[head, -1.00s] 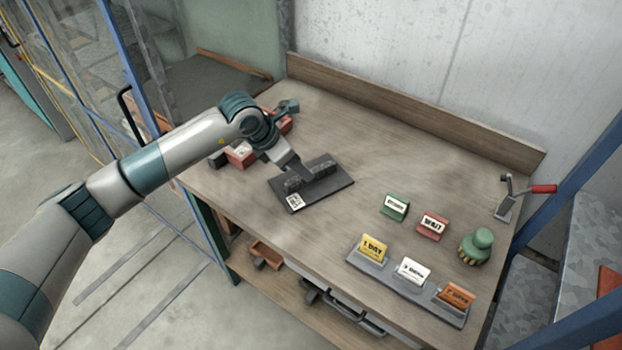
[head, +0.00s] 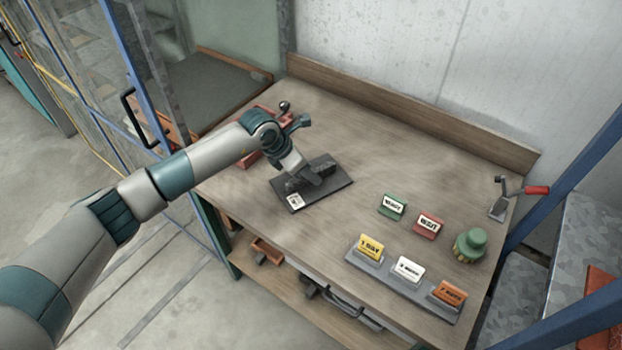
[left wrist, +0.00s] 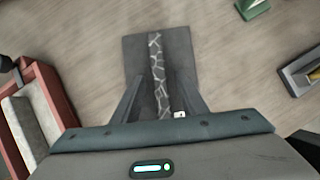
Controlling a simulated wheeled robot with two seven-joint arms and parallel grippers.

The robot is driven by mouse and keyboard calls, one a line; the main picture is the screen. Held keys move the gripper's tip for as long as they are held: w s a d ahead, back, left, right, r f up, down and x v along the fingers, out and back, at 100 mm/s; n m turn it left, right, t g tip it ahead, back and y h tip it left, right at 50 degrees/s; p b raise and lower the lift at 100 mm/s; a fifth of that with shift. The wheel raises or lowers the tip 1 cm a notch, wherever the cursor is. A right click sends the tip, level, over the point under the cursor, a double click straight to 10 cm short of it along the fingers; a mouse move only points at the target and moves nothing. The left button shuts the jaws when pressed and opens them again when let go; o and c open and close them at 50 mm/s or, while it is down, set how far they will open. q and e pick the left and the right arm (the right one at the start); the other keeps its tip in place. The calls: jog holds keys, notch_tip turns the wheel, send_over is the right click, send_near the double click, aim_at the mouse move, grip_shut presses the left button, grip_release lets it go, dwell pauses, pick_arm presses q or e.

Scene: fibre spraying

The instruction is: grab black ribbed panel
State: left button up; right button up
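The black ribbed panel (head: 293,185) stands as a low, narrow ridge on a dark flat base plate (head: 322,194) on the bench. In the left wrist view the panel (left wrist: 155,62) is a thin strip with pale web-like lines on its edge, over the dark plate. My left gripper (head: 312,180) is down at the panel and hides its middle in the head view. In the left wrist view the left gripper (left wrist: 160,98) is open, with one finger on each side of the strip and visible gaps. My right gripper is in neither view.
A red box (head: 256,154) stands left behind the plate. Green (head: 392,206) and red (head: 430,225) signs, a grey rack (head: 400,287) with labelled cards, a green knobbed object (head: 470,245) and a red-handled crank (head: 505,198) are to the right. The back middle is clear.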

pick_arm(q)
grip_shut()
jog(key=shift+w+r, duration=0.1)
jog(key=shift+r, duration=0.1)
jog(key=shift+r+b, duration=0.7)
jog(key=shift+r, duration=0.1)
notch_tip(320, 180, up, 2)
jog(key=shift+r+b, duration=0.1)
jog(key=shift+b, duration=0.65)
jog(key=s+d+r+b, duration=0.5)
jog(key=d+r, duration=0.2)
jog(key=d, duration=0.3)
jog(key=shift+s+d, duration=0.25)
